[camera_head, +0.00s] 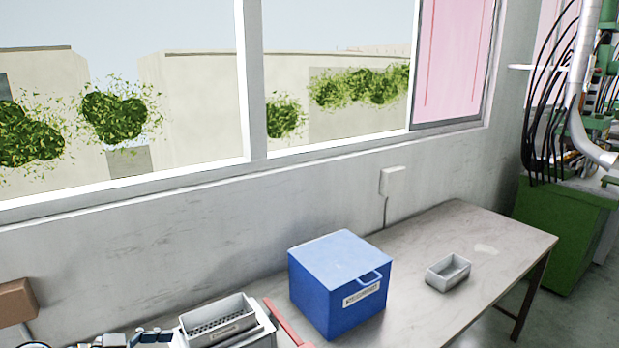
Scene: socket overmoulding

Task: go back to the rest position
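Neither of my grippers shows in the head view. A blue box (318,298) with a closed lid, a handle and a white label stands on the grey table (420,318) below the window. A small open grey tray (448,273) sits on the table to the right of the box and looks empty. Another grey tray (218,320) with a perforated inside and a label stands to the left of the box.
A red bar (287,324) lies between the perforated tray and the blue box. A green machine (565,232) with black hoses stands on the floor at the right. The wall runs behind the table. The table's right end is mostly clear.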

